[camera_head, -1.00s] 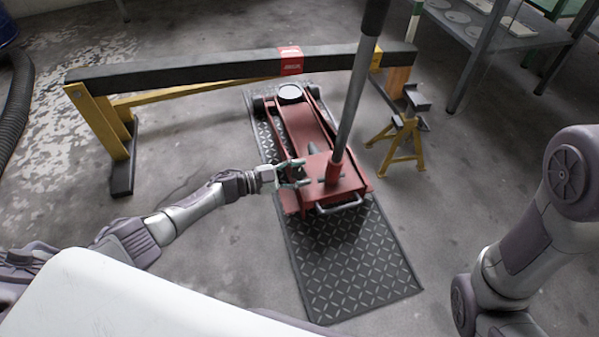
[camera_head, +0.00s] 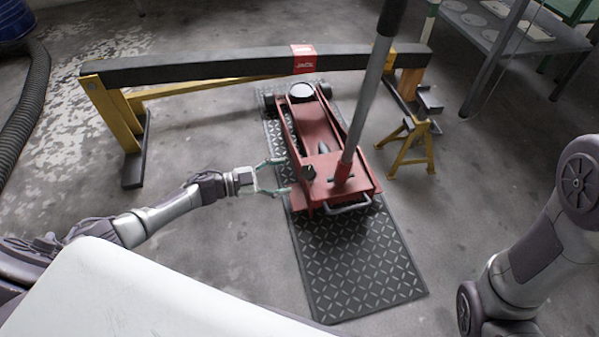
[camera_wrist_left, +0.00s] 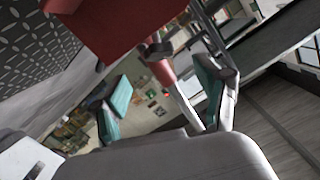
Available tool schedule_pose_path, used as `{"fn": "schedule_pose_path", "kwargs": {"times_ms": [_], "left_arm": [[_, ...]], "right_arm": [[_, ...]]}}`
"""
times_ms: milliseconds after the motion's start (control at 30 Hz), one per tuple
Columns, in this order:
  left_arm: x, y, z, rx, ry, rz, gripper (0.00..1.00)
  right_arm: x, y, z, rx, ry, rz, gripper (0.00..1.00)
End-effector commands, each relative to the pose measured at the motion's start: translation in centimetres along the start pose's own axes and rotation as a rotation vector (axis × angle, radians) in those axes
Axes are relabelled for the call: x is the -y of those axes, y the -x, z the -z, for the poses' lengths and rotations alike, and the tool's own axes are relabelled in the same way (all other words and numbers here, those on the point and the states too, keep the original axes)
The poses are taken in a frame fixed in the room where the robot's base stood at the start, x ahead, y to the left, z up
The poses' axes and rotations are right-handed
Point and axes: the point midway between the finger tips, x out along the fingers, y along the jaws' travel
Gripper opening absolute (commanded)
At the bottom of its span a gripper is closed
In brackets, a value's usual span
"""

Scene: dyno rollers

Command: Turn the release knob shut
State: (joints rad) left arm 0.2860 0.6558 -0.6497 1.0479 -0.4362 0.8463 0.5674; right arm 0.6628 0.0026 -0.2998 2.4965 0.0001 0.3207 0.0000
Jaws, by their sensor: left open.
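The red floor jack (camera_head: 318,135) stands on a dark diamond-plate mat. Its small black release knob (camera_head: 307,172) shows on the left of its rear plate, left of the handle socket. My left gripper (camera_head: 282,177) is open and empty just left of the knob, its fingers pointing at the jack's side. In the left wrist view, the teal-padded fingers of the left gripper (camera_wrist_left: 166,88) are spread apart, with the red jack body (camera_wrist_left: 115,22) above them. The knob cannot be made out for certain there. My right gripper is out of view; only its arm shows at the right.
The long grey jack handle (camera_head: 367,100) rises steeply from the red socket (camera_head: 342,174). A black-topped beam on yellow legs (camera_head: 215,67) crosses behind the jack. A yellow jack stand (camera_head: 410,148) stands to the right. The mat (camera_head: 355,270) is bare in front.

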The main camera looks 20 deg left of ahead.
Motion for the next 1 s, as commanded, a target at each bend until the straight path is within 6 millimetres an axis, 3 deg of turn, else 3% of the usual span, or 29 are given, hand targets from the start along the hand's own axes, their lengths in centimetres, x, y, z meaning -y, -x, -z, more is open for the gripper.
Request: {"fn": "schedule_pose_path", "kwargs": {"times_ms": [133,333,867,967,1000], "left_arm": [[0.0,2.6,-0.1,0.002,0.0,0.0,0.74],[0.0,3.9,0.0,0.0,0.0,0.0,0.74],[0.0,4.0,0.1,-0.002,0.0,0.0,0.74],[-0.5,3.2,1.4,-0.032,0.003,0.0,0.74],[-0.8,2.6,2.7,-0.06,0.003,0.001,0.74]], "right_arm": [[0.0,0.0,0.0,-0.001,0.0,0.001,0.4],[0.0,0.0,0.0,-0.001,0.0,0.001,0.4],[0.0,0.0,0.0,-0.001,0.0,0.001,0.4],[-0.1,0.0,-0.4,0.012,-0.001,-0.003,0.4],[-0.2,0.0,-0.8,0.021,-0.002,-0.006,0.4]]}}
